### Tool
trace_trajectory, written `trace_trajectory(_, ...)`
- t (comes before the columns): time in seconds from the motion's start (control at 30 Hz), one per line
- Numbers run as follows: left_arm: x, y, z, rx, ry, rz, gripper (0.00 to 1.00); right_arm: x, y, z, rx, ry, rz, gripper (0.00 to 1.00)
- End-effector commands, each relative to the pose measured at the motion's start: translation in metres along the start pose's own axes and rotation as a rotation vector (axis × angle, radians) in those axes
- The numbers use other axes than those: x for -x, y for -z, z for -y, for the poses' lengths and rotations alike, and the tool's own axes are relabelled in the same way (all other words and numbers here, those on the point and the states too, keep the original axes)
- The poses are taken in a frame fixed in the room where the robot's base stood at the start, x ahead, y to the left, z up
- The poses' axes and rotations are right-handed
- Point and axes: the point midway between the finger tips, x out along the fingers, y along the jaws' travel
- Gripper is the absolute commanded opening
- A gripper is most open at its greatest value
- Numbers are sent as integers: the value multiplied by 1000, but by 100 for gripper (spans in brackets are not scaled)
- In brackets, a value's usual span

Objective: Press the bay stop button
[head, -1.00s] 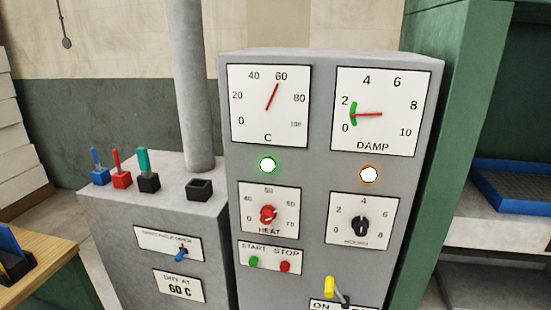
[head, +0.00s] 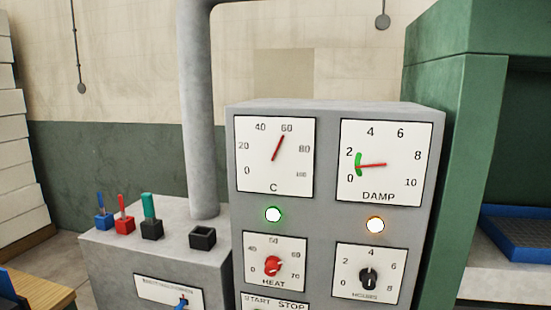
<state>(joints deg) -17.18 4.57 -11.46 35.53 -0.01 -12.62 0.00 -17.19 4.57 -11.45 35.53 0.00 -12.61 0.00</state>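A grey control cabinet (head: 325,210) stands in the middle of the head view. At its lower left, the START/STOP plate (head: 274,302) shows only its top edge and lettering. The buttons under the lettering are cut off by the bottom of the picture. Above the plate is a red HEAT knob (head: 272,265), with a black HOURS knob (head: 370,279) to its right. A green lamp (head: 273,215) and an orange lamp (head: 375,225) are lit. Neither gripper is in view.
A lower grey box (head: 130,255) at left carries blue, red and green levers (head: 149,209), an empty black socket (head: 203,237) and a vertical pipe (head: 198,110). A green frame (head: 455,160) with a blue tray (head: 520,240) stands at right. A wooden surface (head: 40,285) shows at lower left.

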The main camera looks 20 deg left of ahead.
Motion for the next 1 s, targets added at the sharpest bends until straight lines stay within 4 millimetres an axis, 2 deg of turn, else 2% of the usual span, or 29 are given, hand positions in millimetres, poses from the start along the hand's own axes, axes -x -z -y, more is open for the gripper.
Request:
trace_trajectory(0.1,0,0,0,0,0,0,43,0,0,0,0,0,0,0)
trace_trajectory(0.3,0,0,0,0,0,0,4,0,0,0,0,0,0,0)
trace_trajectory(0.33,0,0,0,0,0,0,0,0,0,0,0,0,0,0)
trace_trajectory(1.0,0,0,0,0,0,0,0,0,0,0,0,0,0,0)
